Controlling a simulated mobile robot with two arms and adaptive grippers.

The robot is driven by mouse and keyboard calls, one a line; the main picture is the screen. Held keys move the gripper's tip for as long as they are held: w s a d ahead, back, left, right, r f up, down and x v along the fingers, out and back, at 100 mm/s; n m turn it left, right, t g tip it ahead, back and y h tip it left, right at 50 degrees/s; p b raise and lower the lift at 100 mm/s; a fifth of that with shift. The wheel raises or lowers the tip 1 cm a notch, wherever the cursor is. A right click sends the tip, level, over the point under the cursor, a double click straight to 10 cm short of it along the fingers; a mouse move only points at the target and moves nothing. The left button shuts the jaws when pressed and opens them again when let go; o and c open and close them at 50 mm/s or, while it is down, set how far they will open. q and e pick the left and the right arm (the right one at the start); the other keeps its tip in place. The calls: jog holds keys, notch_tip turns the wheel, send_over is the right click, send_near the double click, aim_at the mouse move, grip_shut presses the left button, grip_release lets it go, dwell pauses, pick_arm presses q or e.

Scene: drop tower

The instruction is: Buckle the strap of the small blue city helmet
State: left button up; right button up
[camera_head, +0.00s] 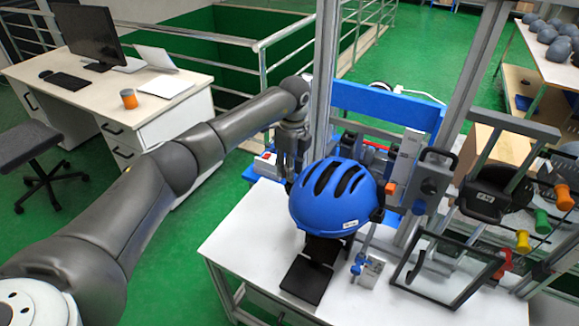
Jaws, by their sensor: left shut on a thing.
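The blue city helmet (332,200) has dark vents and sits on a black stand (306,278) on the white table. Its strap and buckle cannot be made out. My left arm comes in from the left, and my left gripper (289,168) is down at the far left side of the helmet, close against its edge. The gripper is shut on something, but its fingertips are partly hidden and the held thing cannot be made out. My right gripper is not in view.
Metal uprights of the drop tower (322,80) stand behind the helmet. A dark-framed clear panel (445,268) and devices with coloured knobs crowd the right. The white table (235,240) is bare at front left. A desk (165,100) with a monitor stands at back left.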

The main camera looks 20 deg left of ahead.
pick_arm(q)
jog(key=shift+d+f, duration=0.15)
jog(key=shift+f, duration=0.15)
jog(key=o, duration=0.8)
jog(key=shift+r, duration=0.1)
jog(key=shift+d, duration=0.1)
jog(key=shift+r, duration=0.1)
notch_tip(320, 180, up, 12)
jog(key=shift+f, duration=0.15)
